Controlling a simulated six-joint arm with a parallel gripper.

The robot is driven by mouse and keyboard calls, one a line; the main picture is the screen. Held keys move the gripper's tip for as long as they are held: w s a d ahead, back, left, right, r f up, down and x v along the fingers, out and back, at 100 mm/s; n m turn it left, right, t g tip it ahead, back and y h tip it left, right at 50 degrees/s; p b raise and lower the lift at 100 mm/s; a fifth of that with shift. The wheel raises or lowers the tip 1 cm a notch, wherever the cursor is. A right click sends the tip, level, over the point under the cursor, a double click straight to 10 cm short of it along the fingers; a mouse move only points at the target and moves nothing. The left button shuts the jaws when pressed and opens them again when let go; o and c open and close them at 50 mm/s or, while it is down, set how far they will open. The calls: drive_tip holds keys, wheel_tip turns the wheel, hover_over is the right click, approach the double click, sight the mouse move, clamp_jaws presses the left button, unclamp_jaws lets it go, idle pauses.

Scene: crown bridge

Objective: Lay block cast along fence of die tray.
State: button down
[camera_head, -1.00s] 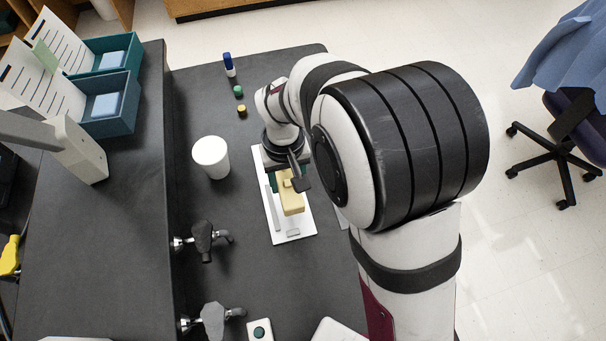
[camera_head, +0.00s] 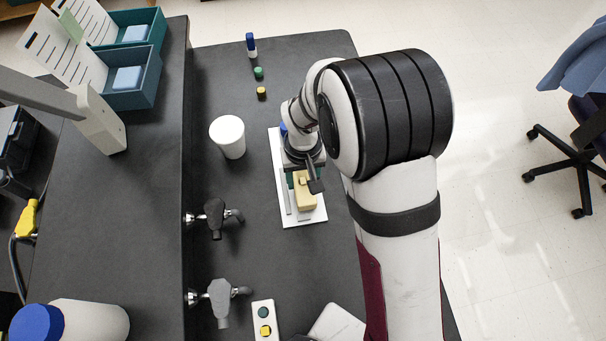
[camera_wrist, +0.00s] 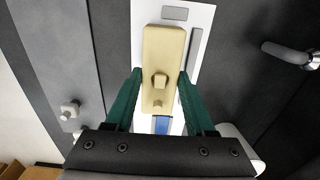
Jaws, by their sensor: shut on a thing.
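The block cast (camera_head: 304,191) is a cream-yellow block with a small knob on top. It also shows in the wrist view (camera_wrist: 162,45), lengthwise between my fingers. My gripper (camera_wrist: 160,78) has green fingers shut on its two sides. The white die tray (camera_head: 312,219) is under the block; whether they touch is unclear. The tray's grey fence (camera_wrist: 189,55) is a thin strip beside the block, roughly parallel, with a white gap between. A small grey pad (camera_wrist: 175,13) lies past the block's far end. My wrist hides the tray's upper part in the head view.
A white cup (camera_head: 228,137) stands left of the tray. Several small capped vials (camera_head: 258,73) stand beyond. Two taps (camera_head: 214,218) project at the left along the raised ledge. A small panel with buttons (camera_head: 263,321) lies in front. Dark bench is bare between cup and taps.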

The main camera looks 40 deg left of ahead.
sight(303, 181)
drive_tip(key=shift+f, duration=0.3)
idle(0.5)
drive_tip(key=shift+c, duration=0.8)
unclamp_jaws()
wheel_tip(303, 181, up, 16)
drive_tip(key=shift+f, duration=0.1)
